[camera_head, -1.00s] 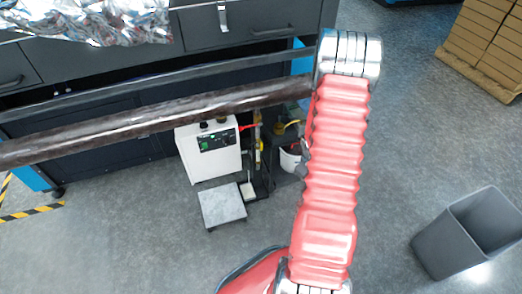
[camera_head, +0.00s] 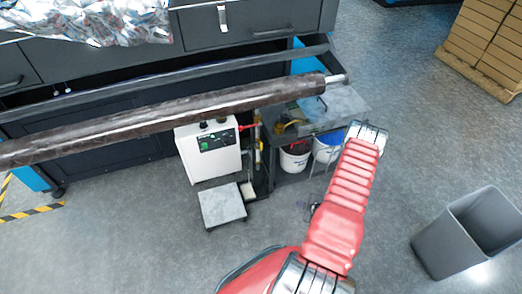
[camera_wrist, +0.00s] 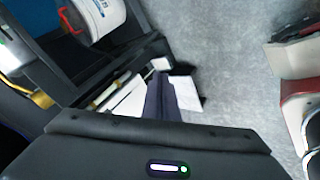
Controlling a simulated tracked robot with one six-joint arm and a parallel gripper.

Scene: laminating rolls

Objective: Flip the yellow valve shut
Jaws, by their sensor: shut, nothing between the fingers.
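A small yellow part (camera_head: 258,153), which looks like the yellow valve, is on the upright pipe to the right of the white box in the head view. Whether its handle is open or shut is too small to tell. In the wrist view my gripper (camera_wrist: 160,92) has its dark fingers together with nothing between them, pointing down toward white surfaces near the floor. No contact with the valve shows. My red arm hides most of the gripper in the head view. I cannot make out the valve surely in the wrist view.
The white box (camera_head: 211,152) has a red handle (camera_head: 249,126) at its right. A small scale (camera_head: 222,205) stands in front. White buckets (camera_head: 293,160) sit under a grey bench top (camera_head: 346,103). A long dark roll (camera_head: 170,115) spans above. A grey bin (camera_head: 470,232) stands right.

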